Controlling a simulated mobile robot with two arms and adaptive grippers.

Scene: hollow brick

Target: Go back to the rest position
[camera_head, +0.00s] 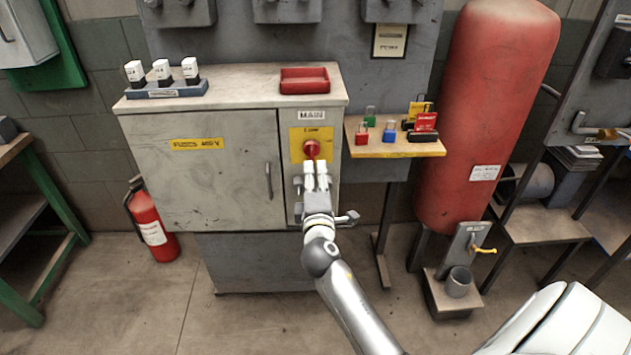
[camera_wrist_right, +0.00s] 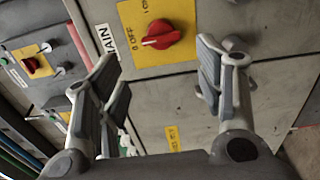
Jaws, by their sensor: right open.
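My right gripper (camera_head: 316,168) is in front of the grey cabinet (camera_head: 205,190), just below the red rotary switch (camera_head: 311,148) on its yellow plate. In the right wrist view the fingers of the right gripper (camera_wrist_right: 160,80) are spread wide with nothing between them. The red switch knob (camera_wrist_right: 162,34) shows beyond the fingertips, apart from them. My left gripper does not show in either view.
A red tray (camera_head: 305,80) and a rack of white-topped items (camera_head: 165,90) stand on the cabinet. A small shelf (camera_head: 395,148) with coloured padlocks is to the right, beside a large red tank (camera_head: 490,110). A fire extinguisher (camera_head: 152,225) stands at left.

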